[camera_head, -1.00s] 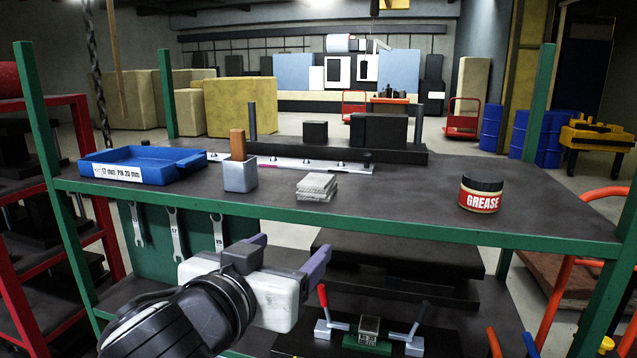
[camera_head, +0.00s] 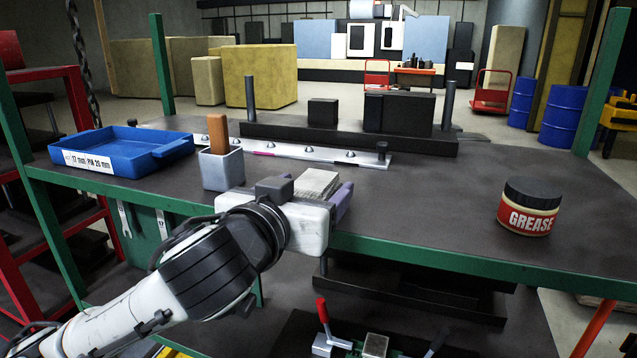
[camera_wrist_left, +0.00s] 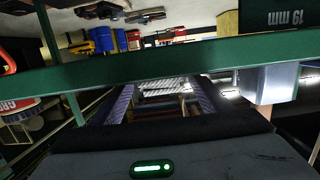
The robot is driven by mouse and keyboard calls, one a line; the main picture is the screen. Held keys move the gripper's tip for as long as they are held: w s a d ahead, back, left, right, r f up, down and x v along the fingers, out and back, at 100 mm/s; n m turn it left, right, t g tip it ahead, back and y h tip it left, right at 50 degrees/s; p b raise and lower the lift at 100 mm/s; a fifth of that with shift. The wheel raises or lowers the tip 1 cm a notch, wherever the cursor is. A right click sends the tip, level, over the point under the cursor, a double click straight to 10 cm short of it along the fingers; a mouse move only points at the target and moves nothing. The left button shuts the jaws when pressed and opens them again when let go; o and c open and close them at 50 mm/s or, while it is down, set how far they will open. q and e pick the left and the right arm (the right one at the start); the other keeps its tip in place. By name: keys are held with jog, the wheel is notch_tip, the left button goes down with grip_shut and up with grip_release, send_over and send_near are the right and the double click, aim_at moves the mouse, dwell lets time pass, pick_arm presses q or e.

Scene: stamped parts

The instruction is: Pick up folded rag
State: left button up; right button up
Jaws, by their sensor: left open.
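The folded rag (camera_head: 317,183) is a small light grey, layered stack lying near the front edge of the dark shelf top. It also shows as a pale striped patch between the fingers in the left wrist view (camera_wrist_left: 160,88). My left gripper (camera_head: 312,190) is open at the shelf's front edge, just in front of the rag. It hides the rag's lower front part in the head view. I cannot tell whether the fingers reach to the rag's sides. My right gripper is not in view.
A grey cup (camera_head: 221,170) with a brown-handled item stands left of the rag, close to my arm. A blue tray (camera_head: 120,152) lies further left. A grease jar (camera_head: 529,207) stands at right. A metal strip (camera_head: 320,153) lies behind. The shelf's green front rail (camera_head: 430,258) runs beneath my gripper.

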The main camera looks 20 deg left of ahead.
aim_at(325, 170)
pick_arm(q)
jog(key=shift+w, duration=0.45)
jog(key=w+p, duration=0.1)
jog(key=w, duration=0.4)
jog(key=shift+d, duration=0.1)
jog(key=shift+w+f, duration=0.1)
jog(key=shift+w, duration=0.15)
jog(key=c, duration=1)
jog(key=shift+c, duration=0.2)
notch_tip(325, 170, up, 10)
